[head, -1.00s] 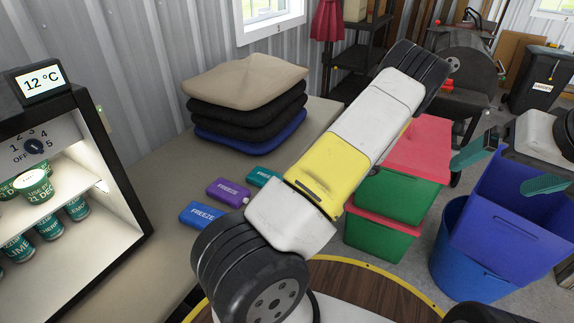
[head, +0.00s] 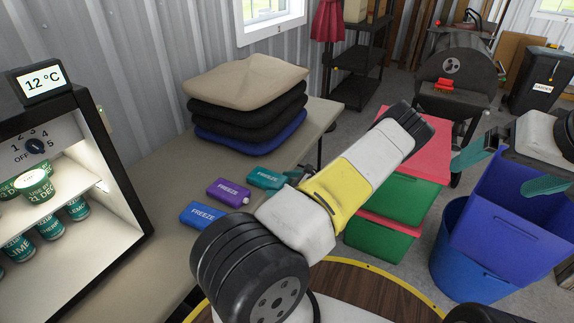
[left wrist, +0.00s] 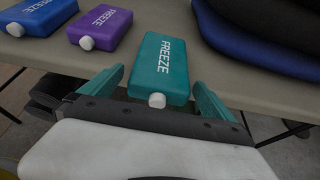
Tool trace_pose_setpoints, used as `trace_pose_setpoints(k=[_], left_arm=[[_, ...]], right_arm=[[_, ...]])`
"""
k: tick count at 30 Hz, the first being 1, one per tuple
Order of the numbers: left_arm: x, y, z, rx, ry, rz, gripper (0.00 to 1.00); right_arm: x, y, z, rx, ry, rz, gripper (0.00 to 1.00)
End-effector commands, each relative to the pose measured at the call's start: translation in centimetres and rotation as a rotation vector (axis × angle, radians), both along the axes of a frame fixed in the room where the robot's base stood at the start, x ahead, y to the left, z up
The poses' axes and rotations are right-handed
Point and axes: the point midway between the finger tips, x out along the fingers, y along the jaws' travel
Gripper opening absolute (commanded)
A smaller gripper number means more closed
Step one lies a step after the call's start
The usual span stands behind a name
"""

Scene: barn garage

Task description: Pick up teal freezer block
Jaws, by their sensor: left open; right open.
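The teal freezer block (head: 265,178) lies flat on the table close to its edge, its right end near my left arm. In the left wrist view the teal block (left wrist: 165,62) lies between the fingertips of my left gripper (left wrist: 160,76), its white cap toward the palm. Both fingers are spread, with a gap visible on each side of the block. In the head view my left gripper is mostly hidden by its own arm. My right gripper (head: 490,178) is open and empty at the right, above the blue bin.
A purple block (head: 229,192) and a blue block (head: 203,216) lie beside the teal one. Stacked cushions (head: 247,105) stand behind on the table (head: 150,165). An open lit cooler (head: 75,235) is at left. Lidded green boxes (head: 385,240) and a blue bin (head: 510,225) are at right.

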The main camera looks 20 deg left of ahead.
Motion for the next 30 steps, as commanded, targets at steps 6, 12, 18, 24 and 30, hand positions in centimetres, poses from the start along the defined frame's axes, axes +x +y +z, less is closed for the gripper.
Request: trace_pose_setpoints(k=[6,12,18,24,30], left_arm=[[0.0,0.3,-0.1,0.0,-0.001,0.0,1.0],[0.0,0.3,-0.1,0.0,-0.001,0.0,0.67],[0.0,0.3,-0.1,0.0,-0.001,0.0,0.27],[0.1,0.4,0.0,0.002,-0.002,0.001,0.08],[0.1,0.3,1.0,0.002,-0.004,0.001,0.08]], right_arm=[[0.0,0.0,0.0,0.0,0.0,0.0,1.0],[0.0,0.0,0.0,0.0,0.0,0.0,1.0],[0.0,0.0,0.0,0.0,0.0,0.0,1.0],[0.0,0.0,0.0,0.0,0.0,0.0,1.0],[0.0,0.0,0.0,0.0,0.0,0.0,1.0]])
